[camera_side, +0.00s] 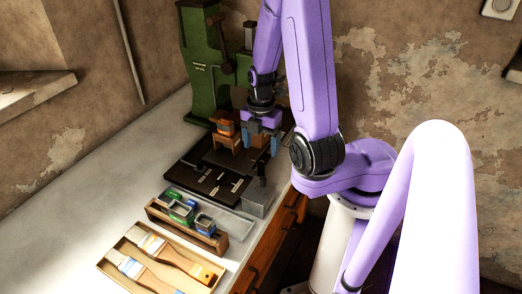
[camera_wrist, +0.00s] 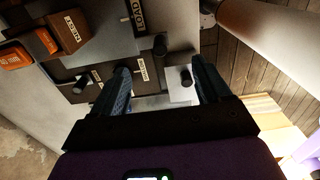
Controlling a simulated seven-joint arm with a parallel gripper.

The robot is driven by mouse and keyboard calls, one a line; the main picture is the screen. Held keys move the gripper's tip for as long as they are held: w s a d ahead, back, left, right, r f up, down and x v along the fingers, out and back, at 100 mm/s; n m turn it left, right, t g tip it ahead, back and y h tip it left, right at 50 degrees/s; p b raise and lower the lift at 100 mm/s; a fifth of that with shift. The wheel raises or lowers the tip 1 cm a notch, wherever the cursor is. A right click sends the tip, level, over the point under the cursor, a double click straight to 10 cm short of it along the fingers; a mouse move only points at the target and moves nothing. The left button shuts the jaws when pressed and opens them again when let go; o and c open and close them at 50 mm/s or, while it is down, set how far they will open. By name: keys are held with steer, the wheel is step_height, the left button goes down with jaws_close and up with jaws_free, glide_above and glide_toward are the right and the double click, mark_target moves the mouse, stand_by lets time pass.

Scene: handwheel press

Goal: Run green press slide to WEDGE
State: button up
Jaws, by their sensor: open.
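The green press (camera_side: 203,62) stands at the back of the bench in the side view. A black slotted plate (camera_side: 200,180) with small pale labels lies in front of it. In the wrist view one label (camera_wrist: 138,15) reads LOAD; I cannot surely read WEDGE on any label. Which part is the slide is unclear. My gripper (camera_side: 263,142) is open above the plate's far right part. In the wrist view my gripper (camera_wrist: 165,85) frames a pale grey block (camera_wrist: 182,95) with a black knob (camera_wrist: 186,78), nearer the right finger. Nothing is visibly held.
Orange-and-brown blocks (camera_side: 225,137) stand left of my gripper. Nearer the camera are a wooden rack (camera_side: 187,226) of green and blue frames and a tray (camera_side: 110,268) of brushes. The bench's left strip is clear. A wall stands behind; drawers lie below the right edge.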

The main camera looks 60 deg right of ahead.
mark_target(261, 164)
steer(key=shift+f, duration=4.75)
steer(key=c, duration=1.3)
steer(key=shift+d, duration=0.1)
steer(key=shift+c, duration=0.2)
